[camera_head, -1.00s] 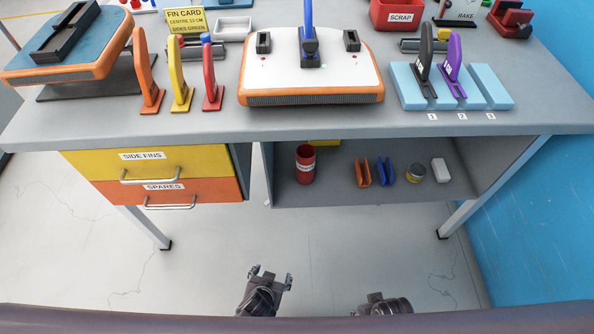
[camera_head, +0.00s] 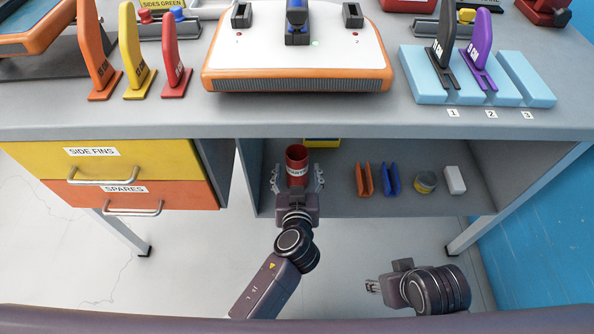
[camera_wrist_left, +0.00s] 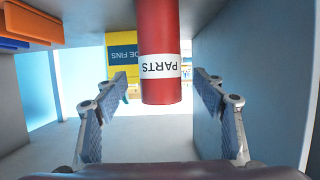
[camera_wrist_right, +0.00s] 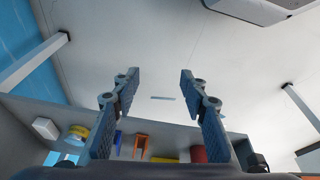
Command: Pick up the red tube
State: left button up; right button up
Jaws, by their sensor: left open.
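The red tube (camera_head: 296,158) stands upright on the shelf under the bench, near the shelf's left side. It has a white label, read as PARTS in the left wrist view (camera_wrist_left: 159,45), where the picture is upside down. My left gripper (camera_head: 297,178) is open in front of the tube, with one finger on each side of it. Gaps show between both fingers and the tube in the left wrist view. My right gripper (camera_head: 371,286) is low in front of the bench, away from the shelf. It is open and empty in the right wrist view (camera_wrist_right: 165,85).
On the shelf (camera_head: 330,201), an orange holder (camera_head: 364,179), a blue holder (camera_head: 391,179), a round tin (camera_head: 426,182) and a white block (camera_head: 455,180) stand right of the tube. A yellow box (camera_head: 322,143) is behind it. The shelf's left wall (camera_head: 248,172) is close.

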pick_arm(q)
jog(key=shift+r+x, duration=0.15)
jog(key=shift+x, duration=1)
jog(key=shift+r+x, duration=0.1)
jog(key=shift+x, duration=1.1)
jog(key=shift+w, duration=0.1)
jog(key=shift+c, duration=0.7)
jog(key=c, duration=1.1)
jog(key=shift+r, duration=0.1)
